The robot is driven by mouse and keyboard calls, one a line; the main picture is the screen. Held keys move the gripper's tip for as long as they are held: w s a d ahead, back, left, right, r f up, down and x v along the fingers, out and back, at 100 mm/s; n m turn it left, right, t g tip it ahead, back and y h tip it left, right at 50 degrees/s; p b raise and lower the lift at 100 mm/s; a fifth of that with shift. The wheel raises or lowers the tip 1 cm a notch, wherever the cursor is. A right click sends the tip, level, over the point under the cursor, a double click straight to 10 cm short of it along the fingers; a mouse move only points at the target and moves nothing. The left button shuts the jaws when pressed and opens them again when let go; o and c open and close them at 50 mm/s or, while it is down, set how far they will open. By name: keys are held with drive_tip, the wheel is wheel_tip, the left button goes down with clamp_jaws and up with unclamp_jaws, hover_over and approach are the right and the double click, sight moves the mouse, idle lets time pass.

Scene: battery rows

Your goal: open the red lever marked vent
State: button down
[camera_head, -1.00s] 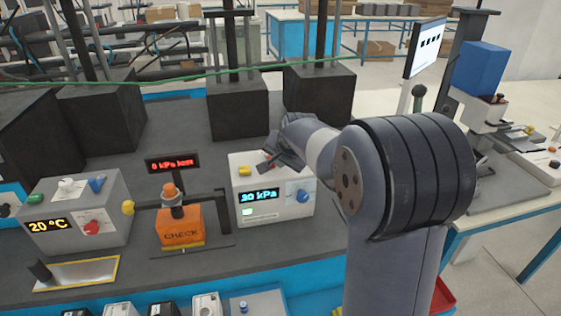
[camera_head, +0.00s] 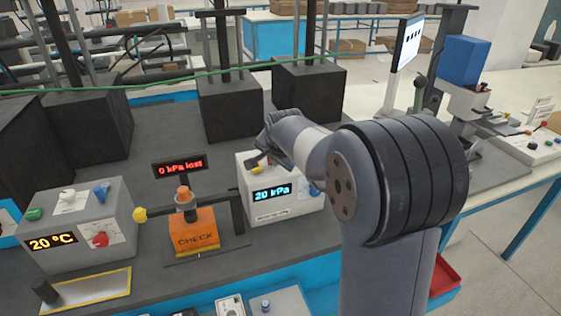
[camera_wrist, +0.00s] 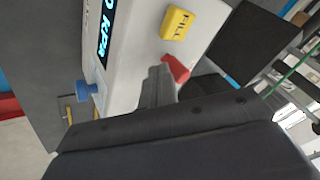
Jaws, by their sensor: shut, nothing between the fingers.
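The red lever (camera_wrist: 176,69) stands on the face of the white pump box (camera_head: 251,210). Its vent marking cannot be read, and in the head view my gripper hides the lever. My gripper (camera_head: 259,158) is over the box's top edge. In the wrist view, the shut fingertips of my gripper (camera_wrist: 160,72) are right beside the lever's left side, with nothing between them. I cannot tell whether they touch it. The yellow FILL button (camera_wrist: 177,22) sits above the lever in the wrist view. The box's display (camera_head: 272,192) reads 20 kPa.
A blue knob (camera_wrist: 86,90) juts from the box. The orange CHECK fixture (camera_head: 195,232) stands left of the box, under a red 0 kPa lost sign (camera_head: 180,167). The 20 °C box (camera_head: 75,225) is farther left. Black blocks (camera_head: 230,108) stand behind.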

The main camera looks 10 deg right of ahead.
drive_tip(key=shift+d, duration=0.15)
drive_tip(key=shift+w+d, duration=0.25)
drive_tip(key=shift+d, duration=0.4)
